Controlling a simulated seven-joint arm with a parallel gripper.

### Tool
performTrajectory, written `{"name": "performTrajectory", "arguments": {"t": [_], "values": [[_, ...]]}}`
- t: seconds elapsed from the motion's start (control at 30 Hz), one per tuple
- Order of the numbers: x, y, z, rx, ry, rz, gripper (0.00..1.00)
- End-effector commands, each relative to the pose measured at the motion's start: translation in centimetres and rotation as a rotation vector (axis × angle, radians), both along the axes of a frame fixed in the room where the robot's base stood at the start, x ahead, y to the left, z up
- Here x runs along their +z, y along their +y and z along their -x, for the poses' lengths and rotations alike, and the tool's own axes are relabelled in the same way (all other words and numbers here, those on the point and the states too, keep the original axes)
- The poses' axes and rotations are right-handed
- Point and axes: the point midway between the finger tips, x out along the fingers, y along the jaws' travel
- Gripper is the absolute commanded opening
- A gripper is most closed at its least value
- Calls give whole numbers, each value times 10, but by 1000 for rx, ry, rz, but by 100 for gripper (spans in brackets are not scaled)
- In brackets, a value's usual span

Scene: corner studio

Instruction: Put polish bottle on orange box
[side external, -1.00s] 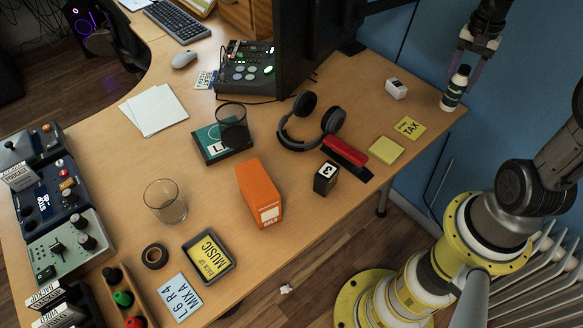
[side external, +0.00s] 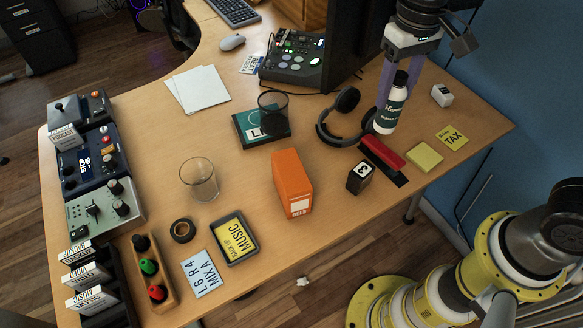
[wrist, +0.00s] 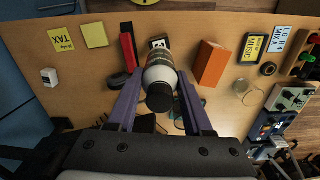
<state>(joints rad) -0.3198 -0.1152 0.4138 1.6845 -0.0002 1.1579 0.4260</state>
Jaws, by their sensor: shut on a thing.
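The polish bottle (side external: 391,108) is dark green and white with a black cap, held upright in the air above the desk near the headphones. My gripper (side external: 398,85) is shut on it near its upper part. In the wrist view the bottle (wrist: 160,80) sits between the two purple fingers of my gripper (wrist: 160,95), cap toward the camera. The orange box (side external: 292,183) stands on the desk to the left of and nearer than the bottle; its top is bare. It also shows in the wrist view (wrist: 210,64), right of the bottle.
A clear glass (side external: 199,180) stands left of the orange box. The monitor (side external: 345,50) rises behind.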

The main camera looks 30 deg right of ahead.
Motion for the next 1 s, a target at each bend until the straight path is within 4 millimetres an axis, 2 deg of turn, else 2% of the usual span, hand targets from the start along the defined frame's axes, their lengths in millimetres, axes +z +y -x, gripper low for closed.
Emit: {"name": "performTrajectory", "arguments": {"t": [0.03,0.2,0.43,0.57,0.87,1.0], "values": [[3,19,6,59,-2,-1,0],[9,60,24,189,-1,0,0],[9,83,34,263,1,1,0],[0,94,20,266,4,2,0],[-30,131,-36,264,2,1,0],[-54,142,-54,264,4,2,0]]}}
